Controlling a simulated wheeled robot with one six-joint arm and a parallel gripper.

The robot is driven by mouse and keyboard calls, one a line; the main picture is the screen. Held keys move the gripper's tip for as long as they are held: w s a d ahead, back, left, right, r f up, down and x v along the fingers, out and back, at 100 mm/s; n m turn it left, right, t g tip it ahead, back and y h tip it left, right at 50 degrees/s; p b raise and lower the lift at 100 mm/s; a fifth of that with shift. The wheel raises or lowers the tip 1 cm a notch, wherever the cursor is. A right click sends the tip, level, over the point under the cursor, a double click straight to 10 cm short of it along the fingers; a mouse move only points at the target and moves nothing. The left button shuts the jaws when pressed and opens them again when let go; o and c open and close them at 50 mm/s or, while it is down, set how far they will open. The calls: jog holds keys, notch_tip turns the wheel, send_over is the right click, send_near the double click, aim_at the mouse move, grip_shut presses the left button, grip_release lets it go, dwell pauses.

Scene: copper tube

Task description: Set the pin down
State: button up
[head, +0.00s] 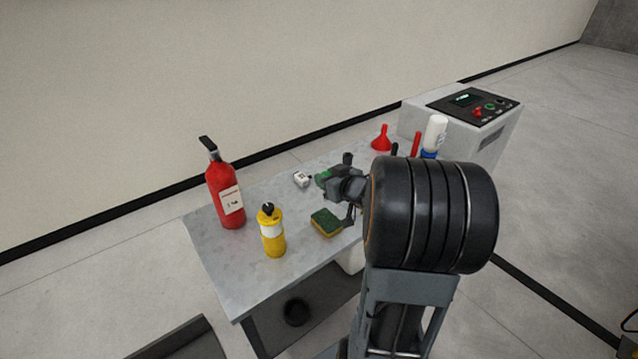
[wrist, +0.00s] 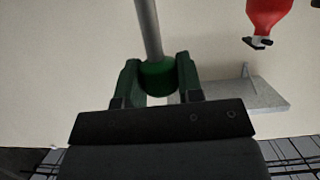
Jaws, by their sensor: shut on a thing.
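The pin is a grey rod (wrist: 149,28) with a round green end (wrist: 158,78), seen in the wrist view. My gripper (wrist: 158,70) is shut on the green end, one finger on each side, and the rod points away from the jaws. In the head view my gripper (head: 343,184) is over the grey table (head: 225,262), and a small bit of green (head: 322,180) shows at its left. The rest of the pin cannot be made out there. Its height above the table is hard to tell.
On the table are a red extinguisher (head: 226,193), a yellow bottle (head: 272,234), a green-and-yellow sponge (head: 326,223), a small white object (head: 302,179) and a red funnel (head: 381,138). A white bottle (head: 435,133) and control box (head: 408,119) are right. The table's left-front part is bare.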

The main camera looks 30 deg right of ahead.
jog(key=shift+w+a+f+b, duration=0.75)
jog(key=shift+w+a+f, duration=0.15)
jog(key=shift+w+f, duration=1.3)
jog(key=shift+w+a+f+b, duration=0.7)
jog(key=shift+w+a+f, duration=0.2)
jog(key=shift+w+f, duration=1.25)
jog(key=shift+w+a+f+b, duration=0.75)
jog(key=shift+w+a+f, duration=0.15)
jog(key=shift+w+f, duration=1.3)
jog(key=shift+r, duration=0.15)
